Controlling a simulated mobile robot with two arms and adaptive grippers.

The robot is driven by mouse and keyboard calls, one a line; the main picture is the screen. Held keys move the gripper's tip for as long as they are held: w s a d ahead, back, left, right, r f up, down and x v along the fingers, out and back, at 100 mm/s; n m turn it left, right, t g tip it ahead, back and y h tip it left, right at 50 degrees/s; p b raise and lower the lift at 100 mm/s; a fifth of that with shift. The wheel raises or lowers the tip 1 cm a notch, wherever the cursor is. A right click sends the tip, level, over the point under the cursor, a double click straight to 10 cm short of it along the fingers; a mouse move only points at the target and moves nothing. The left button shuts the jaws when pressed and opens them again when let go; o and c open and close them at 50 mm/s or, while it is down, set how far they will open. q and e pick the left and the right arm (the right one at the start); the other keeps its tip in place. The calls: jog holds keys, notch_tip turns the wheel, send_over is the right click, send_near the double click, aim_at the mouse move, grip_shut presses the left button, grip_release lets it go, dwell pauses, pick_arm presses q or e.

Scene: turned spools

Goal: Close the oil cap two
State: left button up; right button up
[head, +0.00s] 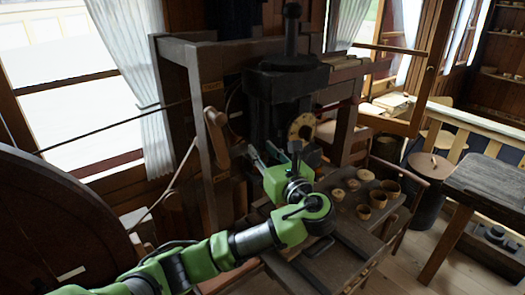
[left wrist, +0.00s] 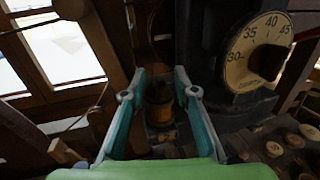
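My left gripper (head: 263,157) reaches in from the lower left toward the dark machine (head: 272,85). In the left wrist view its two green fingers (left wrist: 159,88) stand apart with nothing gripped between them. Beyond them, framed in the gap, is a small brownish-yellow cylindrical part (left wrist: 160,105) low on the dark machine. It may be an oil cup, but it is too dark to tell whether a cap on it is open or closed. My right gripper is not in view.
A numbered dial (left wrist: 256,52) sits right of the fingers in the left wrist view. Several small wooden pieces and cups (head: 364,212) stand on the bench at the right. A wooden handle (head: 215,130) hangs on the frame at the left.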

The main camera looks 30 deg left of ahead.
pick_arm(q)
jog(key=v, duration=1.1)
jog(key=shift+s+d, duration=0.15)
jog(key=shift+d, duration=0.1)
